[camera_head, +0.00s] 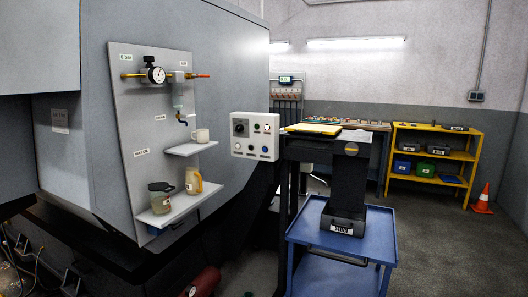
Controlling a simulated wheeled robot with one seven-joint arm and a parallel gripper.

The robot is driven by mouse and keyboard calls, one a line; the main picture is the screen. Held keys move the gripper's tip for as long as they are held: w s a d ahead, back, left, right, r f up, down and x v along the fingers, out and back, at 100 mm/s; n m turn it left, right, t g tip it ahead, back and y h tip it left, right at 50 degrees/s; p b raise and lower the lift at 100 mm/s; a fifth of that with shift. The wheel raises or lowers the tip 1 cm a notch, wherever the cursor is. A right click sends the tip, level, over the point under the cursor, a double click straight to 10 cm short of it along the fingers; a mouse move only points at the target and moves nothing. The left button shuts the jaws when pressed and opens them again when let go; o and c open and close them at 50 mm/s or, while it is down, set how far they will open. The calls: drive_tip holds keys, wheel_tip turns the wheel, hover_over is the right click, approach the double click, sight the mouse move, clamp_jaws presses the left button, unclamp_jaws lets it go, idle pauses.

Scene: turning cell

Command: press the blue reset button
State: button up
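A light grey control panel (234,149) stands out at the right end of the large grey machine, left of the picture's middle. It has a dark rotary knob (240,127) at the upper left and several small buttons. One small button in its lower right part looks blue (265,149); its label is too small to read. Nothing covers the front of the panel. I cannot make out my gripper in this view.
A yellow shelf (468,157) and orange cone (482,198) stand right. Floor is clear at lower right.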

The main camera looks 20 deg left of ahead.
clamp_jaws()
idle(1.4)
